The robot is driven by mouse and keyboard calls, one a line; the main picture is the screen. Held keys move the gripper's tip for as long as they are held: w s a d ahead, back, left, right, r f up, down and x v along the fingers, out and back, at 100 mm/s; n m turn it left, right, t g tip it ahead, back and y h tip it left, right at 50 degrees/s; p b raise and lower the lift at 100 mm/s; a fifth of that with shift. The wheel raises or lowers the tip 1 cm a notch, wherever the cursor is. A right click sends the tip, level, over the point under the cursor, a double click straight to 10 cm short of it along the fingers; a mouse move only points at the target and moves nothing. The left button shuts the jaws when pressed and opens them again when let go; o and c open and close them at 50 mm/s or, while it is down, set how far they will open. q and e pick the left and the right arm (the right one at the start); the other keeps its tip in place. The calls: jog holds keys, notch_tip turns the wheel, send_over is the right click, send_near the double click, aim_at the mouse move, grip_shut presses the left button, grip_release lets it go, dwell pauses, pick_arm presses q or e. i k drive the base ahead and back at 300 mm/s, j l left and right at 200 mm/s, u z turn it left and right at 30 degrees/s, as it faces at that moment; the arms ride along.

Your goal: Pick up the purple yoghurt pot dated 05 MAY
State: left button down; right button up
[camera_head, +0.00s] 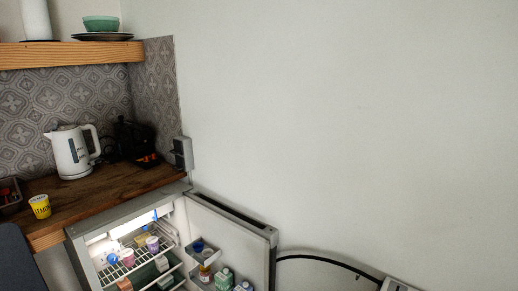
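A small fridge stands open at the lower middle, its lit interior (125,233) showing. On its upper wire shelf stand a small pot with a purple look (152,243), a pinkish pot (127,257) to its left, and a blue item (112,259) further left. Any dates on the pots are too small to read, so I cannot tell which one is dated 05 MAY. Neither of my grippers is in view.
The fridge door (232,240) is swung open to the right, with bottles and cartons (224,279) in its racks. A yellow pot (40,206) and a white kettle (71,153) stand on the wooden counter (105,192). A shelf (70,53) hangs above.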

aim_at(152, 243)
jog(key=u, duration=0.45)
jog(key=i+u, duration=0.1)
jog(key=u, duration=0.8)
jog(key=i+u, duration=0.1)
jog(key=u, duration=0.75)
jog(key=i+l+u, duration=0.1)
jog(key=u, duration=0.35)
jog(key=l+u, duration=0.25)
jog(key=u, duration=0.15)
jog(key=i+l+u, duration=0.1)
jog(key=l+u, duration=0.25)
jog(key=l+z, duration=0.4)
jog(key=i+l+z, duration=0.1)
jog(key=z, duration=0.3)
jog(key=l+z, duration=0.2)
jog(key=z, duration=0.25)
jog(key=i+l+z, duration=0.1)
jog(key=z, duration=0.35)
jog(key=i+l+z, duration=0.1)
jog(key=z, duration=0.35)
jog(key=i+l, duration=0.05)
jog(key=l, duration=0.05)
